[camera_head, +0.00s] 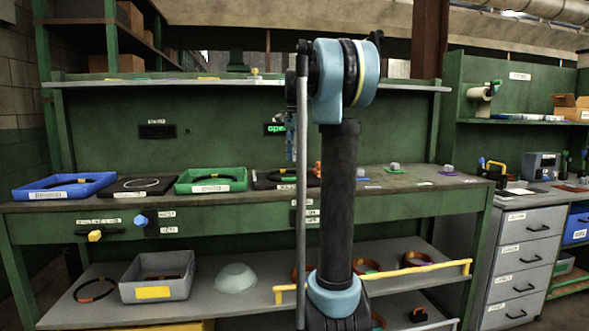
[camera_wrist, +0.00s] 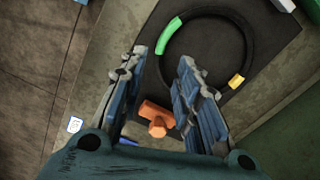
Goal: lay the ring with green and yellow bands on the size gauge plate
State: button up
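A black ring with a green and a yellow band (camera_wrist: 168,36) lies on a dark flat plate (camera_wrist: 268,40) in the wrist view. My gripper (camera_wrist: 160,58) is open and empty, its fingers pointing toward the ring's near side. In the head view, my gripper (camera_head: 291,148) hangs above the bench by a dark plate (camera_head: 262,184) with a black ring, partly hidden by my arm. Another black plate (camera_head: 122,190) with a pale circle lies farther left. I cannot read which plate is the size gauge plate.
An orange knob-like object (camera_wrist: 157,118) sits between my gripper's fingers, below them. A blue tray (camera_head: 40,192) and a green tray (camera_head: 188,187) hold black rings on the bench. A grey bin (camera_head: 157,291), a bowl (camera_head: 236,278) and several rings are on the lower shelf.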

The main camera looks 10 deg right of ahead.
jog(key=shift+r, duration=2)
jog(key=s+a+f+n+t, duration=0.2)
jog(key=s+f+n, duration=1.2)
jog(key=s+f, duration=2.3)
jog(key=shift+a, duration=0.3)
